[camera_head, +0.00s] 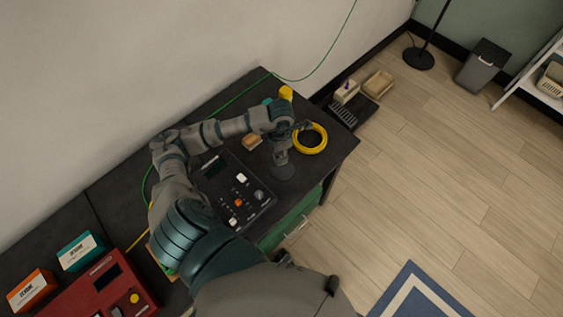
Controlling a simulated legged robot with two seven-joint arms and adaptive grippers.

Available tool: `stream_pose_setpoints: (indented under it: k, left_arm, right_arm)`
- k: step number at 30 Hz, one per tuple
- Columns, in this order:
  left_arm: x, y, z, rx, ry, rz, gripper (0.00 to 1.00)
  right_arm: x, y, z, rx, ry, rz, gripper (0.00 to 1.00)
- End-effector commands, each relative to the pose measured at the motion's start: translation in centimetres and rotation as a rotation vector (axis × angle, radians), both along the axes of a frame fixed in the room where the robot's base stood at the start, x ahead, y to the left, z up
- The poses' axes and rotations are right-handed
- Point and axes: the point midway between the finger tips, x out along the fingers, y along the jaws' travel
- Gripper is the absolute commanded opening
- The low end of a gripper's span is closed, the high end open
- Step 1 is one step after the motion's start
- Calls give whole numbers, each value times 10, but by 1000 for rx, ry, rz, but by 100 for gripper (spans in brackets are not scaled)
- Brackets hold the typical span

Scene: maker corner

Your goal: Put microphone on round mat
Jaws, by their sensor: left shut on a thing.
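My left arm reaches in over the dark table, and its gripper (282,145) points down near the table's right end. The gripper is shut on a small greyish thing, which I take to be the microphone (281,158); its outline is hard to tell from the fingers. The dark round mat (285,173) lies on the table right under it, near the front edge. I cannot tell whether the microphone touches the mat. My right gripper is not in view.
A yellow ring (323,146) lies right of the gripper. A black control panel (213,184) with knobs is to the left, a small tan block (252,142) behind. A yellow item (286,92) stands at the back. A red device (92,298) and boxes are at lower left.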

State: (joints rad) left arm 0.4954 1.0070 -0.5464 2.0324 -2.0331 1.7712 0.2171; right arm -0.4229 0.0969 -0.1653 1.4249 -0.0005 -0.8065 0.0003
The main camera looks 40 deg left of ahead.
Motion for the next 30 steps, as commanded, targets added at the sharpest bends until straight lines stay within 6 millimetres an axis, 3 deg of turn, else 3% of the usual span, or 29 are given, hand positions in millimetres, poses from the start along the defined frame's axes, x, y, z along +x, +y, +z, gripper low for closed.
stream_pose_setpoints:
  k: [13,22,23,25,30]
  left_arm:
    - [0,-2,-51,-1,-2,-2,0]
    - [1,0,-53,0,-3,-3,0]
    - [0,0,-53,0,-2,-3,40]
    - [0,-1,-53,0,-2,-3,57]
    - [1,-3,-52,1,-2,-4,60]
  right_arm:
    - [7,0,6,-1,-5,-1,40]
    - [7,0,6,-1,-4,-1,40]
    - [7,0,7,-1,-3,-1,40]
    - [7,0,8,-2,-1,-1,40]
    - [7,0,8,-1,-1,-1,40]
